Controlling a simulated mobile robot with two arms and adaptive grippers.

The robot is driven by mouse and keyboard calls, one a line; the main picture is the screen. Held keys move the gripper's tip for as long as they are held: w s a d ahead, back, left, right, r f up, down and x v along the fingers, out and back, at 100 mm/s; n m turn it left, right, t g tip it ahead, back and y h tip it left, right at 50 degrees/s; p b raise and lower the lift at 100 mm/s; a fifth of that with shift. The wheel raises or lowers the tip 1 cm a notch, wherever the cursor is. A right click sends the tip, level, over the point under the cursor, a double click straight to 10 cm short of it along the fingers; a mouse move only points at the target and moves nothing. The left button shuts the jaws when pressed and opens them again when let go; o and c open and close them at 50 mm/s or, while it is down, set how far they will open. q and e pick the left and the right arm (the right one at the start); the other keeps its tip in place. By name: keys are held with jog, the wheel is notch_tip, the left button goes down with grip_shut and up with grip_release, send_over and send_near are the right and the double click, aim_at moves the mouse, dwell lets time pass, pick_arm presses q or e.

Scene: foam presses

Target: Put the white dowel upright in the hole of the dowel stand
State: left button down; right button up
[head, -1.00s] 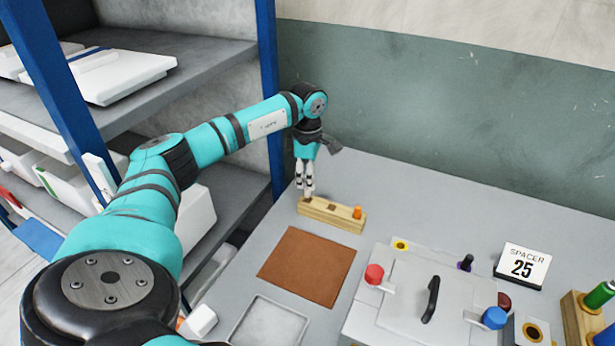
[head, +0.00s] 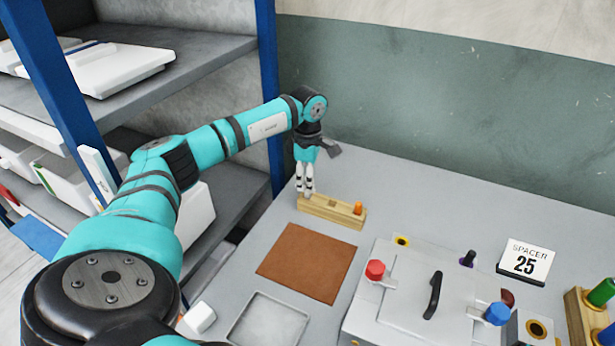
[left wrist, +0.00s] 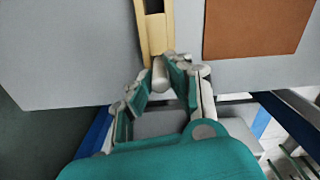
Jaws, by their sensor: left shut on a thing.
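The dowel stand (head: 318,208) is a light wooden block near the back of the table, with an orange dowel (head: 358,208) upright at its right end. My left gripper (head: 305,191) points down at the stand's left end. In the left wrist view, the gripper (left wrist: 160,80) is shut on the white dowel (left wrist: 160,76), which shows end-on between the fingers, over the near end of the stand (left wrist: 157,38). The dowel is mostly hidden by the fingers in the head view. I cannot tell whether its lower end is in a hole. My right gripper is not in view.
A brown mat (head: 306,262) lies in front of the stand, with a grey tray (head: 238,322) nearer. A press box (head: 400,300) with a black handle and red and blue knobs stands to the right. A "SPACER 25" card (head: 524,262) stands behind it. Shelving is at left.

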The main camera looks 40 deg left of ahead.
pick_arm(q)
jog(key=shift+f+b, duration=0.8)
jog(key=shift+f, duration=0.5)
jog(key=c, duration=1.2)
grip_release()
notch_tip(320, 180, up, 12)
